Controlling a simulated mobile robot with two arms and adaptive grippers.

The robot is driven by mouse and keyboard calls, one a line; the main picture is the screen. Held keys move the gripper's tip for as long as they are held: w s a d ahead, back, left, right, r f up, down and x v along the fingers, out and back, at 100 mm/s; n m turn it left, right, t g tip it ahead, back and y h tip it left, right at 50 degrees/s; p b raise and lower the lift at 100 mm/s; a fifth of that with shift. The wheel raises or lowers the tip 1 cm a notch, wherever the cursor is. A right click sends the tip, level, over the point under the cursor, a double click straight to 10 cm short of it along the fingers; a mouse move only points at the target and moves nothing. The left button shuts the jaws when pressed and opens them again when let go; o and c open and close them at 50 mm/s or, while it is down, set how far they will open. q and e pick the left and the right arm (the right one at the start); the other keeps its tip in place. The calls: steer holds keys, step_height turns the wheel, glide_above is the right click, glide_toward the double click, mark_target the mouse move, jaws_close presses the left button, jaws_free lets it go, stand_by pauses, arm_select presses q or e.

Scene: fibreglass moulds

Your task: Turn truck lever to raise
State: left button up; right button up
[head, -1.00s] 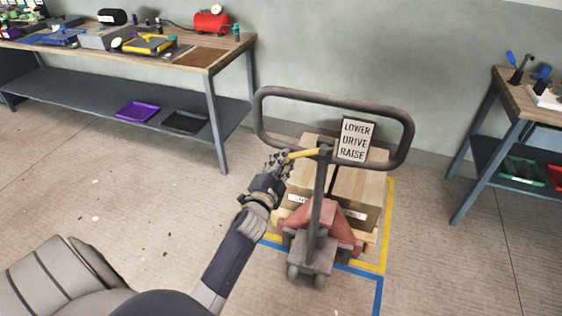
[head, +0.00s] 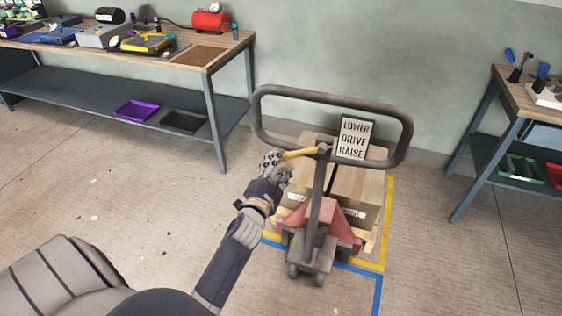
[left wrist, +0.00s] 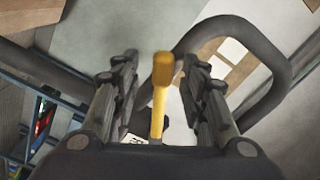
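The pallet truck (head: 311,240) stands with its dark looped handle (head: 262,120) upright. A yellow lever (head: 300,153) sticks out to the left from the handle's post, beside a sign (head: 354,138) reading LOWER, DRIVE, RAISE from top to bottom. My left gripper (head: 274,165) is at the lever's free end. In the left wrist view the lever (left wrist: 160,95) stands between the two open fingers of my left gripper (left wrist: 160,80), with gaps on both sides. My right gripper is not in view.
Boxes (head: 365,185) sit on a pallet on the truck, inside yellow and blue floor lines. A workbench (head: 215,85) with tools stands at the left back, another bench (head: 488,160) at the right. Floor to the left is clear.

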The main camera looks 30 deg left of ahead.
arm_select(q)
steer(key=v, duration=1)
steer(key=s+d+f+n+g+h, duration=0.1)
steer(key=s+d+f+g, duration=0.2)
steer(key=f, duration=0.8)
steer(key=s+d+f+n+g+h, duration=0.1)
steer(key=s+d+f+g+h, duration=0.15)
steer(key=f, duration=0.95)
steer(key=s+d+f+n+g, duration=0.2)
steer(key=s+d+f, duration=0.2)
steer(key=f, duration=0.7)
steer(key=s+f+n+g, duration=0.1)
steer(key=s+f+g, duration=0.2)
steer(key=s+f, duration=0.3)
steer(key=s+f+n+g, duration=0.1)
steer(key=s+f+g, duration=0.2)
steer(key=s, duration=1.1)
steer(key=s+f+n+g, duration=0.1)
steer(key=s+f+g, duration=0.2)
steer(key=s+f, duration=0.6)
steer(key=shift+s+d+f+h, duration=0.4)
steer(key=shift+s+h, duration=0.05)
steer(key=shift+s, duration=0.4)
